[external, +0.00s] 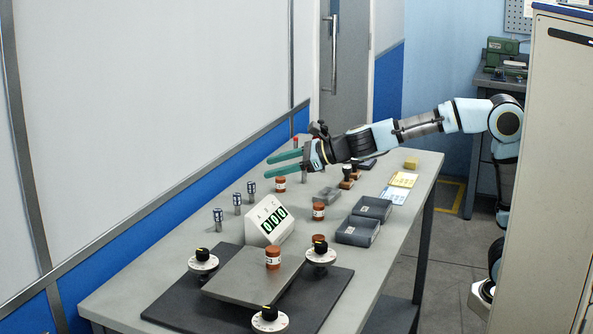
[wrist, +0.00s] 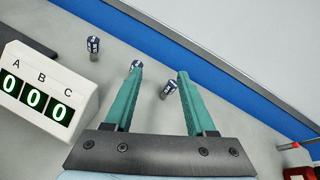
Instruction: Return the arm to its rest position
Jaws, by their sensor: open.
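My arm (external: 420,125) reaches from the right over the bench in the external view. My gripper (external: 284,162) has two green fingers, spread apart and pointing left above the bench, with nothing between them. In the wrist view my gripper (wrist: 158,75) is also open. One small dark-capped post (wrist: 168,90) shows between the fingers and another (wrist: 136,66) is partly hidden by the left finger. Both appear below the fingers, not gripped.
The bench (external: 150,270) holds a display box (external: 270,220) reading 000, a plate with dials, brown jars (external: 280,184), grey trays (external: 358,231) and several metal posts (external: 237,203). A blue-and-white wall (external: 150,205) runs along the far-left side. A tall cabinet (external: 550,170) stands at right.

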